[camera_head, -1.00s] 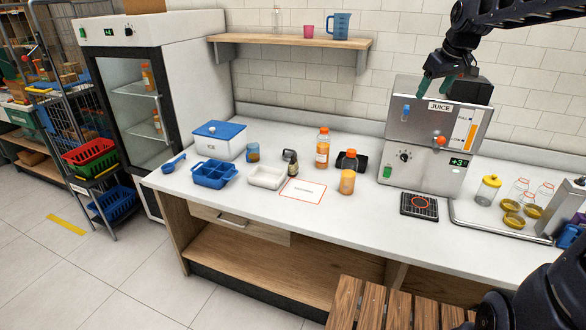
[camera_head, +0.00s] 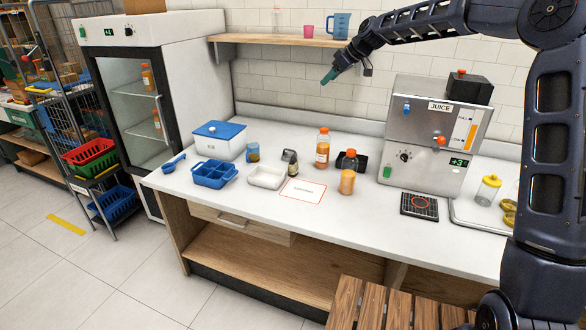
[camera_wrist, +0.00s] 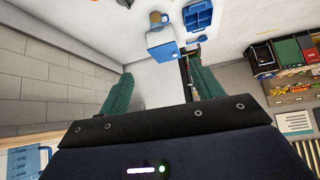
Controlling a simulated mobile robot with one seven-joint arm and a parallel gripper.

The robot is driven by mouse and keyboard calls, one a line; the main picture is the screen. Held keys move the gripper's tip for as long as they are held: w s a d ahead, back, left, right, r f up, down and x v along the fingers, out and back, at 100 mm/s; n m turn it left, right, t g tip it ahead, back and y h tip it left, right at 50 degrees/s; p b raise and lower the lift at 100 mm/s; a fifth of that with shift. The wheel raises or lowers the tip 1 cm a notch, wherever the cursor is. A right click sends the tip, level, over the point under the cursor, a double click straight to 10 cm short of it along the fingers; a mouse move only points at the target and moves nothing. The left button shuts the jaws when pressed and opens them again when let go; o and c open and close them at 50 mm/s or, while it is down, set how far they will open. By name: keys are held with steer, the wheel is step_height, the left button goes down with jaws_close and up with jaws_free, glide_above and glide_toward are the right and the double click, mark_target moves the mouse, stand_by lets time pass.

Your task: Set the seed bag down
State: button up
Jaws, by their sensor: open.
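My gripper (camera_head: 330,76) is high above the counter, in front of the tiled wall and just below the wall shelf. In the wrist view my gripper (camera_wrist: 160,78) has its two green fingers spread wide, with nothing between them. I cannot pick out a seed bag for certain in either view. A small dark item with a pale part (camera_head: 290,157) stands on the counter behind the white tray; it is too small to tell what it is. A white card with a red border (camera_head: 302,192) lies flat and bare on the counter.
A blue-lidded white box (camera_head: 219,138), blue divided tray (camera_head: 213,174), white tray (camera_head: 267,177) and orange bottle (camera_head: 322,150) stand on the counter (camera_head: 270,222). The juicer (camera_head: 428,150) is at right. The wall shelf (camera_head: 290,41) overhangs the back. The counter's front strip is clear.

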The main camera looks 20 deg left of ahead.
steer(key=w+a+f+n+g+y, duration=0.15)
steer(key=w+a, duration=0.25)
steer(key=a, duration=0.5)
steer(key=y, duration=0.1)
glide_toward(295, 158)
steer(key=x, duration=1.3)
steer(key=shift+s+f, duration=0.1)
steer(key=c, duration=0.8)
steer(key=shift+c, duration=0.2)
